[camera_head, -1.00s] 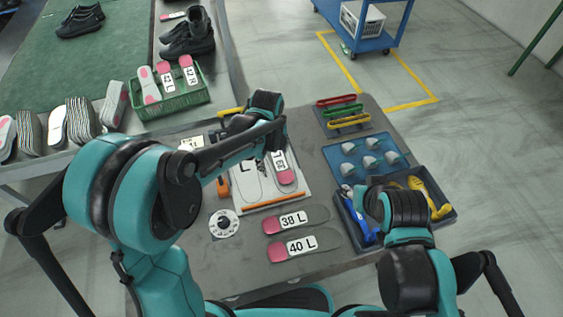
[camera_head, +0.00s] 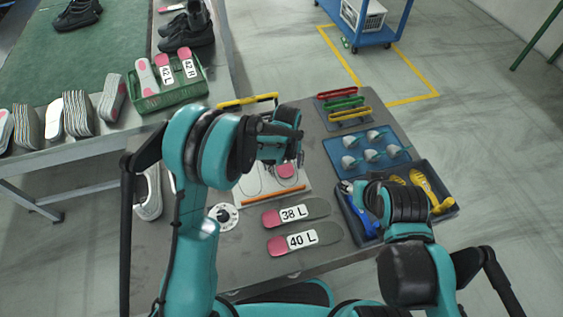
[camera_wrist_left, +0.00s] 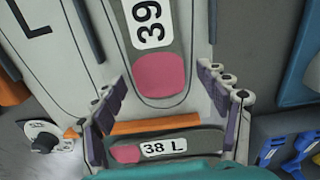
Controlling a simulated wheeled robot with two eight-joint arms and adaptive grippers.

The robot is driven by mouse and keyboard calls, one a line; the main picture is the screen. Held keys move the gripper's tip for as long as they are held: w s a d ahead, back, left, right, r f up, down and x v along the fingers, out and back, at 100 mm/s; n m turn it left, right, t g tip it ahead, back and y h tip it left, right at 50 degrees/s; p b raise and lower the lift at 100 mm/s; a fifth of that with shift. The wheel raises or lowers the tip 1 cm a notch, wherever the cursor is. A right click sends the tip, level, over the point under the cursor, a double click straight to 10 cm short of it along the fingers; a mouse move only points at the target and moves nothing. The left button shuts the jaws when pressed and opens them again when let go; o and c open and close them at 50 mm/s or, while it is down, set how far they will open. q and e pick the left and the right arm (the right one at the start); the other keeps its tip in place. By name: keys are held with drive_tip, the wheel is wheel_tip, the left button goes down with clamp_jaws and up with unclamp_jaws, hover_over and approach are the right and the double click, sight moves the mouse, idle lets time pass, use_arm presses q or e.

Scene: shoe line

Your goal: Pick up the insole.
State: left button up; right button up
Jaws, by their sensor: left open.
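An insole marked 39 (camera_wrist_left: 158,72), grey with a pink heel, lies on a white outlined board (camera_head: 275,205). In the head view its pink heel (camera_head: 286,171) shows just below my left gripper (camera_head: 291,163), and the rest is hidden by the arm. In the left wrist view my left gripper (camera_wrist_left: 165,105) is open and empty, its fingers spread to either side below the pink heel. Two more insoles, 38 L (camera_head: 295,213) and 40 L (camera_head: 303,239), lie on the grey table. My right gripper is mostly hidden behind its wrist by the dark tray.
A dark tray (camera_head: 449,212) with blue and yellow tools stands at the right. A blue tray (camera_head: 378,165) with grey pieces is behind it. An orange bar (camera_head: 273,194) lies along the board's front. A white dial (camera_head: 222,217) is at the left. A green basket (camera_head: 175,96) stands farther back.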

use_arm(q)
drive_tip(key=c, duration=1.2)
drive_tip(key=shift+o, duration=0.2)
